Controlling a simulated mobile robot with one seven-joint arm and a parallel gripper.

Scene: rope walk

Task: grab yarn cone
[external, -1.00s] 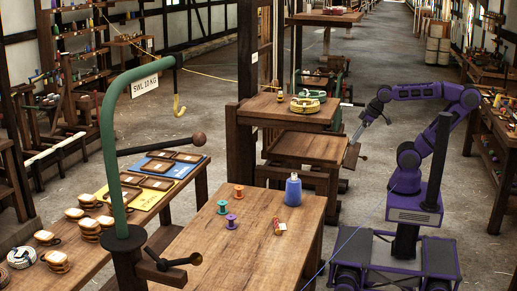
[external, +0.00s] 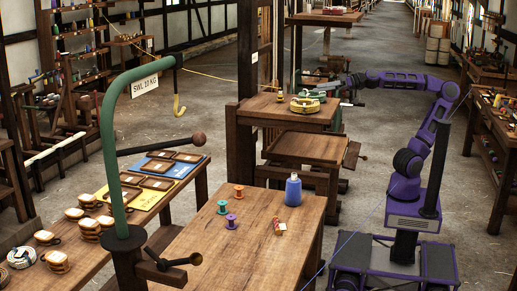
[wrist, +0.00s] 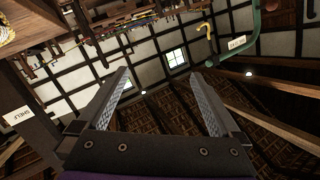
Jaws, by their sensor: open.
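A blue yarn cone (external: 293,190) with a pale top stands upright on the wooden table at the front, near its far right corner, in the external view. My gripper (external: 328,84) is up and behind it, near the raised wooden stand, well apart from the cone. The gripper is small and hard to make out there. In the wrist view my gripper (wrist: 160,73) is open, with two spread fingers and nothing between them. The wrist view faces the walls and roof, and the cone is not in it.
Spools in orange (external: 239,191), teal (external: 222,207) and purple (external: 231,221) stand left of the cone. A red-and-white item (external: 279,227) lies before it. A green hoist post (external: 110,160) rises at the table's left. A yellow coil (external: 305,105) sits on the stand.

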